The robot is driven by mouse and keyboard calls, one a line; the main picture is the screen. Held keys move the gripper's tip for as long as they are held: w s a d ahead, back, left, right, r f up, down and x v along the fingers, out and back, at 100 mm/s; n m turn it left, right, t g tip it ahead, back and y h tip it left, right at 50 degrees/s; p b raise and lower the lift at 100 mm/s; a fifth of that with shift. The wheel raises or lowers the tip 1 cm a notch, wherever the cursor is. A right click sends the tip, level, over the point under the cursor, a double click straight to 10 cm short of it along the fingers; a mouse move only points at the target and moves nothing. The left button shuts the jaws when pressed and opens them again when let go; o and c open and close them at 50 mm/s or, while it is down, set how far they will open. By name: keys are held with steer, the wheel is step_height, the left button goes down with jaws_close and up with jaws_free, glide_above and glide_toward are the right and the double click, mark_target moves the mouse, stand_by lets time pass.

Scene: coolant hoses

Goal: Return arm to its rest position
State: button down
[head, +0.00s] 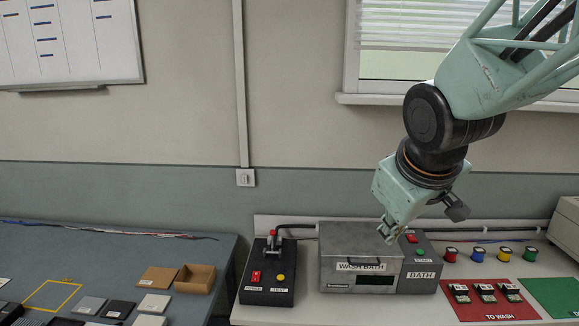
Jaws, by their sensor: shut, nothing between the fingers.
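My gripper (389,232) hangs at the end of my pale green arm, right of the picture's middle. It is shut and empty, pointing down and to the left. In the picture its fingertips overlap the upper right part of the grey wash bath (361,245). Whether they touch it I cannot tell, but they look above or in front of it. The wash bath carries a label on its front and appears closed.
A black control box (267,285) and a BATH switch box (420,272) flank the bath. Several coloured spools (477,254) stand behind the red TO WASH mat (480,312), which bears several small parts. A darker table (110,250) holds boxes and flat blocks.

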steer(key=s+r+m+g, duration=0.2)
steer(key=s+m, duration=0.3)
steer(key=s, duration=2.3)
steer(key=shift+s+a+r+y, duration=0.15)
steer(key=shift+s+r+y, duration=0.15)
steer(key=shift+r+y, duration=0.1)
